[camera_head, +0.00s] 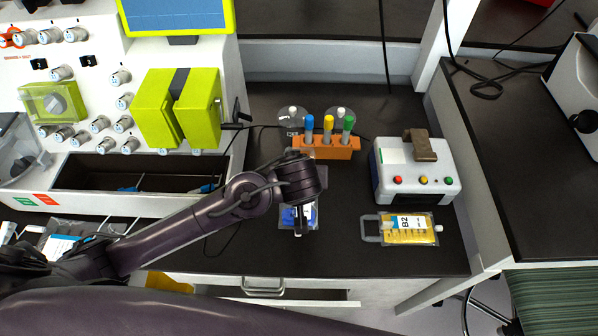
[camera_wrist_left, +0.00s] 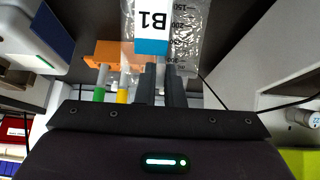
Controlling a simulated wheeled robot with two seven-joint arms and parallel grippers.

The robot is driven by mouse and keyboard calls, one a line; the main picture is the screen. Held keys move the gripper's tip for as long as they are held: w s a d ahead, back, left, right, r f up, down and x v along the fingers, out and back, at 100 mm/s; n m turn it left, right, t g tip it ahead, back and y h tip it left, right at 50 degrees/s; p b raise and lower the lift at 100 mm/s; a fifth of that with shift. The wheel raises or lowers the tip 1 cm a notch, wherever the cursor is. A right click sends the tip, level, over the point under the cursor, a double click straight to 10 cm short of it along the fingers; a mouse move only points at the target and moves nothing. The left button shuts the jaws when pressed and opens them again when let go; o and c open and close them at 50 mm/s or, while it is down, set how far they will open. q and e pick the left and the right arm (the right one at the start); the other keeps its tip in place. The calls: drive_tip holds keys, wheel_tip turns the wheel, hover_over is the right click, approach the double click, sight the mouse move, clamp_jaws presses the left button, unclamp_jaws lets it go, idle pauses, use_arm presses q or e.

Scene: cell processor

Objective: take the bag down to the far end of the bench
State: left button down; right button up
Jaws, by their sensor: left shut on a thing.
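A clear bag (camera_head: 289,217) with blue contents is under my left gripper (camera_head: 300,212), which is shut on its top end. In the left wrist view the clear bag (camera_wrist_left: 188,42) carries a white B1 label with a blue band, between the fingertips of my left gripper (camera_wrist_left: 161,70). In the head view my arm hides part of the bag, and I cannot tell whether it touches the bench (camera_head: 345,256). A second bag (camera_head: 411,229), yellow and labelled B2, lies on the bench at the right. My right gripper is not in view.
An orange rack (camera_head: 325,150) with blue, yellow and green-capped tubes stands behind my gripper. A white device (camera_head: 414,180) with coloured buttons stands at the right. The large white processor (camera_head: 228,115) with yellow-green parts is at the left. The front bench strip is clear.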

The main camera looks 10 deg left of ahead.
use_arm(q)
drive_tip(key=shift+f+b, duration=0.4)
drive_tip(key=shift+f, duration=0.4)
drive_tip(key=c, duration=1.5)
unclamp_jaws()
drive_tip(key=shift+o, duration=0.2)
